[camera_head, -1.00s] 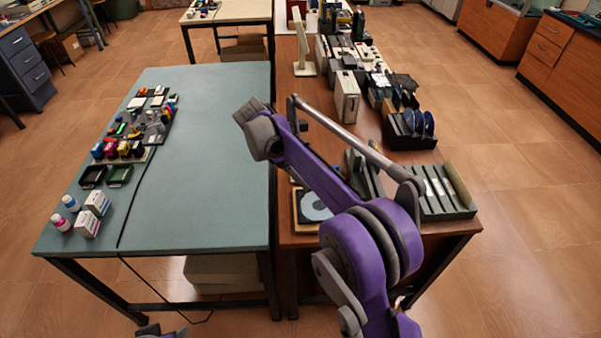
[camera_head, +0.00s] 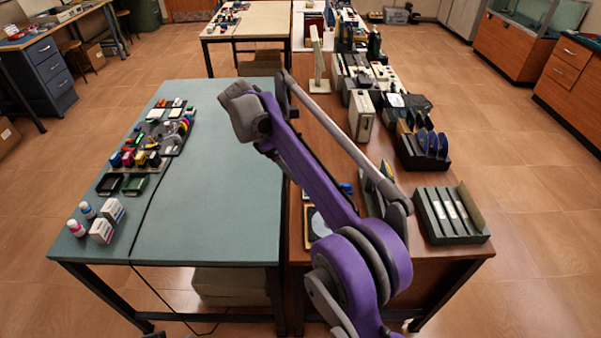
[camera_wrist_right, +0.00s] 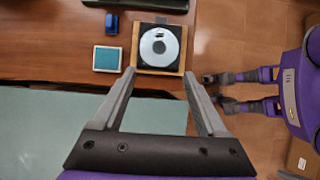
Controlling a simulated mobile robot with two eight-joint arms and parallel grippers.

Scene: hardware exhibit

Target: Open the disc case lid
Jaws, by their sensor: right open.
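The disc case (camera_wrist_right: 146,63) is a square black case with a silver disc, lying on a wooden board (camera_wrist_right: 136,44) near the brown table's edge. I cannot tell how its lid stands. In the head view my purple arm covers most of the disc case (camera_head: 319,222). My right gripper (camera_wrist_right: 159,74) is open and empty in the wrist view. Its fingertips appear at the lower corners of the board, with the case between and beyond them; contact cannot be made out. Its fingers are not discernible in the head view. My left gripper is not in view.
A teal square tile (camera_wrist_right: 107,58) and a blue object (camera_wrist_right: 112,22) lie beside the board. A dark green slotted tray (camera_head: 451,217) stands at the brown table's near right. The teal table (camera_head: 215,215) is largely clear, with bottles and boxes at its left.

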